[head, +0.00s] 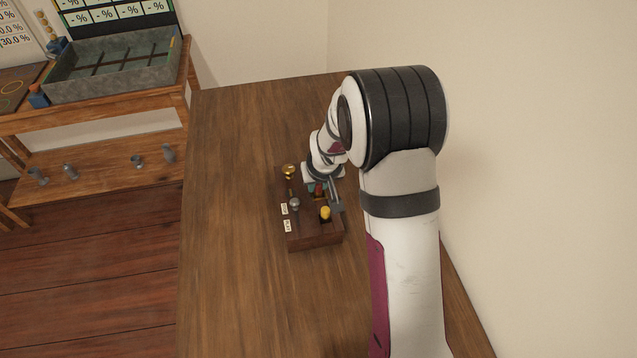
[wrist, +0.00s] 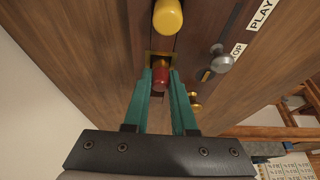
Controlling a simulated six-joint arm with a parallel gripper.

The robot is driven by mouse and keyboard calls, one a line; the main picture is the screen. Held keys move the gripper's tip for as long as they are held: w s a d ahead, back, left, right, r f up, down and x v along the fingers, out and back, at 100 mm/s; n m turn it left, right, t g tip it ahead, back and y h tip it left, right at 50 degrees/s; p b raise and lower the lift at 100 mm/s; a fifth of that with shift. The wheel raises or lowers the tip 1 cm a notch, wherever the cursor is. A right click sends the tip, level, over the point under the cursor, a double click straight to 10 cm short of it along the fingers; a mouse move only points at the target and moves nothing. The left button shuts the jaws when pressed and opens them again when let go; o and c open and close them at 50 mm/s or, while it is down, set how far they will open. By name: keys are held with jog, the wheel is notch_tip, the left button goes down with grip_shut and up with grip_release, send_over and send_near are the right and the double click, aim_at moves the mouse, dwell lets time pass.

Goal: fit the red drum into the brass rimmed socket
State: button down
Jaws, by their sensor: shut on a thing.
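The red drum (wrist: 160,79) is between the teal fingers of my gripper (wrist: 161,70) in the wrist view, and the fingers are shut on it. The brass rimmed socket (wrist: 149,55), a dark opening with a brass edge, shows just past the drum's far end. The drum and fingers hide part of the socket, and I cannot tell whether the drum's lower end is inside it. In the head view my gripper (head: 325,190) is low over the dark wooden box (head: 315,240), and the red drum (head: 319,189) shows only as a small patch.
A yellow drum (wrist: 168,17) stands in the box beside the socket. A silver knob (wrist: 221,62) and a brass knob (wrist: 195,102) rise close by, near labels (wrist: 262,13). The table (head: 230,200) left of the box is clear. A grey tray (head: 115,65) sits on the shelf unit.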

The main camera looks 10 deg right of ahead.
jog(key=shift+f, duration=0.1)
jog(key=c, duration=0.7)
grip_release()
jog(key=shift+c, duration=0.2)
jog(key=v, duration=1.2)
jog(key=s+a+r+m+g, duration=0.1)
jog(key=s+m, duration=0.1)
jog(key=s, duration=0.8)
jog(key=s+a+r+m+g+y, duration=0.1)
jog(key=s+a+g, duration=0.1)
jog(key=s, duration=0.7)
jog(key=s+a+r+m+g, duration=0.1)
jog(key=s+r+m, duration=0.1)
jog(key=s, duration=0.8)
jog(key=shift+s+a+m+g+y, duration=0.15)
jog(key=shift+s+m+g+y, duration=0.15)
jog(key=shift+g+y, duration=0.1)
jog(key=shift+r, duration=0.15)
